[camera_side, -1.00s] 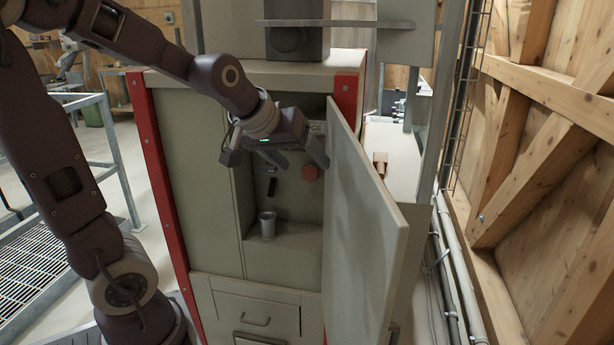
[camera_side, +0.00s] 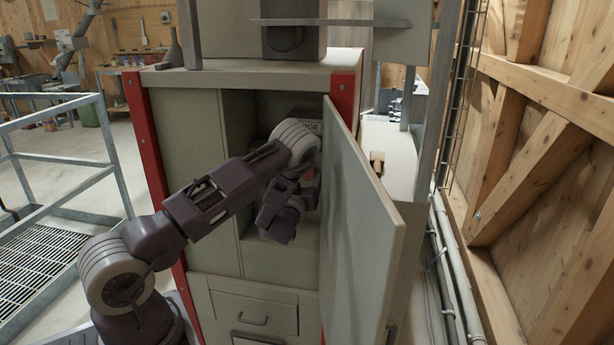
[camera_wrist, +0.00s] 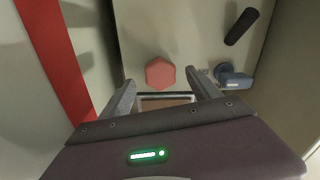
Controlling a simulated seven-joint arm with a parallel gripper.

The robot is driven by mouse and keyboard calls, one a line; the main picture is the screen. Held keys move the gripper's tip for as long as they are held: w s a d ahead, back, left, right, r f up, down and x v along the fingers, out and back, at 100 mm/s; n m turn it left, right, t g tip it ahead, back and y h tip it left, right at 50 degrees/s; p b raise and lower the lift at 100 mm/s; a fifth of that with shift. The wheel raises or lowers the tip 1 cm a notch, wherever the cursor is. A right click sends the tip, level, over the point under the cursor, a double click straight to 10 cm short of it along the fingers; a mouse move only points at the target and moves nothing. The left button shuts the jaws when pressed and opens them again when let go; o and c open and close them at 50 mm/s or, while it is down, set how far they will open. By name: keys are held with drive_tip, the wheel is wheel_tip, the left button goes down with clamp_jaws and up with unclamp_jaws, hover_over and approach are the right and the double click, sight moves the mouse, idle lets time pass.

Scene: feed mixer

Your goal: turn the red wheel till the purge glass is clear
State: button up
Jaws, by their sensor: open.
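The red wheel (camera_wrist: 160,73) shows in the wrist view as a small octagonal knob on a pale panel. The open fingers of my gripper (camera_wrist: 160,86) flank it from below in that view, with no clear contact. A framed, brownish pane (camera_wrist: 166,100), apparently the purge glass, shows between the fingers, partly covered by my gripper. In the side view my gripper reaches into the cabinet recess. Only a bit of the red wheel (camera_side: 308,174) shows behind it there, and the fingertips are hard to make out.
The open cabinet door (camera_side: 362,225) stands close to the right of my arm. A black handle (camera_wrist: 242,26) and a grey-blue cup-like part (camera_wrist: 235,77) sit right of the wheel in the wrist view. A red cabinet post (camera_wrist: 55,60) is at its left.

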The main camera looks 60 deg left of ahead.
sight(306, 175)
drive_tip(key=x, duration=0.4)
drive_tip(key=shift+w+a, duration=0.3)
drive_tip(key=c, duration=1.4)
drive_tip(key=shift+o, duration=0.2)
drive_tip(key=shift+m, duration=0.3)
drive_tip(key=m, duration=0.4)
drive_tip(key=shift+s+a+m, duration=0.1)
drive_tip(key=shift+m, duration=2)
drive_tip(key=o, duration=1.4)
drive_tip(key=shift+c, duration=0.2)
